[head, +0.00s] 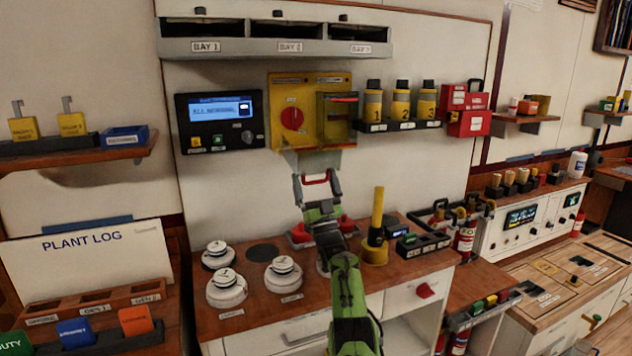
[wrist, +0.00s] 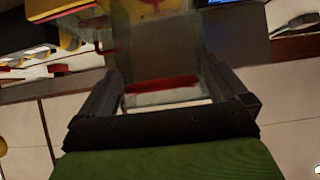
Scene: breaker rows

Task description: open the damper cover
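A yellow panel (head: 287,90) with a red round knob (head: 291,119) is on the wall, with a yellow-green framed box (head: 337,118) at its right. A see-through, greyish flap (head: 318,160) hangs out below the panel, and a red bar (head: 317,179) lies near its lower end. I take this flap for the damper cover, but no label is readable. My gripper (head: 316,184) is just below the flap, its fingers spread on either side of the red bar. The wrist view shows the flap with a red strip (wrist: 160,85) between the fingers (wrist: 163,95). Firm contact cannot be told.
A display unit (head: 220,120) is left of the panel, and several numbered yellow canisters (head: 400,103) are right. Below, the wooden counter (head: 245,315) holds white round detectors (head: 227,287), a yellow post (head: 377,225) and red-handled parts behind my arm.

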